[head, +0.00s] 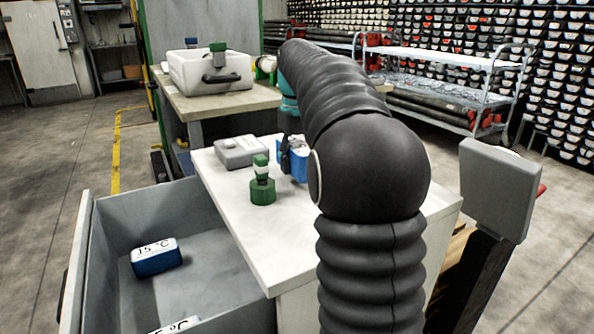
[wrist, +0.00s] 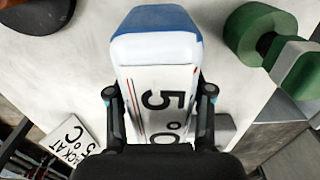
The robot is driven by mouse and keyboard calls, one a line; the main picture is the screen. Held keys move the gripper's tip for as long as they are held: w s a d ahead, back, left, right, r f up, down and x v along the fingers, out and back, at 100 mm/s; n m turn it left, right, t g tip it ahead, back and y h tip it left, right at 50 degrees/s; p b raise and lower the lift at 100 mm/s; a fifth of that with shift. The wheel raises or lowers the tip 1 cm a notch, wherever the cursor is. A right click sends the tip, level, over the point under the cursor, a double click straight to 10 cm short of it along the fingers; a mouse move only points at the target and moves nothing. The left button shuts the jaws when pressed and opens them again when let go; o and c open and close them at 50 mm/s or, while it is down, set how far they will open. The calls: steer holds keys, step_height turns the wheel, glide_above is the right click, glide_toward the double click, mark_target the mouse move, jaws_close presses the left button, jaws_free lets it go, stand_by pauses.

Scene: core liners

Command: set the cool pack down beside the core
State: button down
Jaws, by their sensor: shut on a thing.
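The cool pack (head: 297,167) is blue and white and stands out over the pale worktop (head: 228,198) in the head view. In the wrist view the cool pack (wrist: 158,75) shows a white face marked 5 °C and a blue end. My gripper (wrist: 158,100) is shut on it, one finger on each side. I cannot tell whether the pack touches the worktop. A green-ended piece with a pale middle (head: 262,185) stands upright just left of the pack; it is at the upper right in the wrist view (wrist: 262,40). I cannot tell whether this is the core.
A grey box (head: 241,150) lies on the worktop behind. An open grey drawer (head: 90,240) at left holds a blue pack marked 15 °C (head: 157,257) and another partly seen. A white crate (head: 180,75) sits on the table behind. A sign (wrist: 68,143) reads pack at 5 °C.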

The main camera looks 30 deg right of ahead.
mark_target(297, 143)
steer(key=shift+f, duration=1.1)
steer(key=shift+f, duration=0.1)
steer(key=shift+c, duration=2.2)
jaws_free()
step_height(297, 143, up, 12)
steer(key=p, duration=0.3)
